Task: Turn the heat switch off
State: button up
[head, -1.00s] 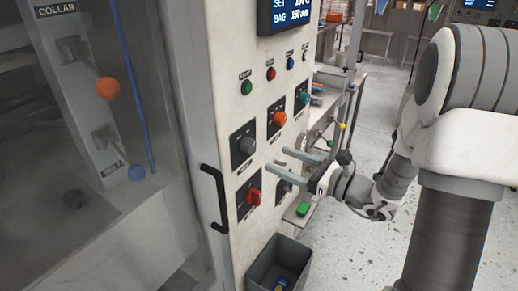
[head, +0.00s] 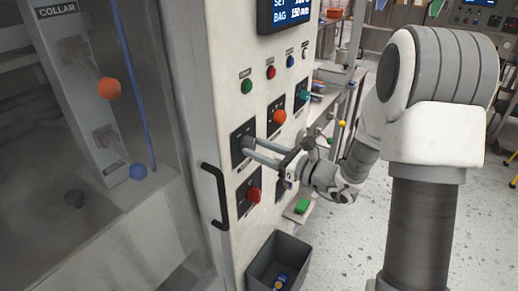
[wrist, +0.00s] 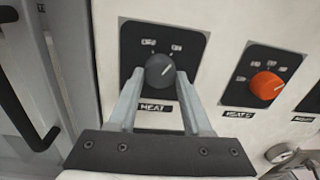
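The heat switch (wrist: 160,71) is a round grey knob on a black plate marked HEAT in the wrist view. A pale mark on it seems to point up and right; the two small position labels above it are too blurred to read. In the head view the grey knob (head: 246,142) is on the white panel, partly behind my fingers. My gripper (wrist: 160,76) is open, with one fingertip on each side of the knob and small gaps showing. In the head view my gripper (head: 248,146) reaches the panel from the right. Whether the fingers touch the knob is unclear.
An orange knob (wrist: 266,85) is to the right of the switch. A red knob (head: 253,194) is below it. A black door handle (head: 214,196) stands out at the left. A grey bin (head: 262,268) is below the panel. A display (head: 285,12) is above.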

grip_shut()
jog(key=shift+f+b, duration=0.15)
jog(key=shift+b, duration=0.4)
jog(key=n+b, duration=0.1)
jog(key=b, duration=0.1)
jog(key=n+b, duration=0.2)
jog(key=b, duration=0.1)
jog(key=shift+f, duration=0.25)
jog(key=n+b, duration=0.3)
jog(key=b, duration=0.3)
jog(key=shift+f+n, duration=0.1)
jog(key=shift+n, duration=0.3)
jog(key=n+b, duration=0.3)
jog(key=b, duration=0.4)
jog(key=shift+n, duration=0.4)
jog(key=shift+w+r+n+b, duration=0.1)
jog(key=shift+r+n+b, duration=0.2)
jog(key=shift+n+b, duration=0.75)
jog(key=shift+r+y+b, duration=0.15)
jog(key=shift+y+b, duration=0.15)
jog(key=shift+b, duration=0.05)
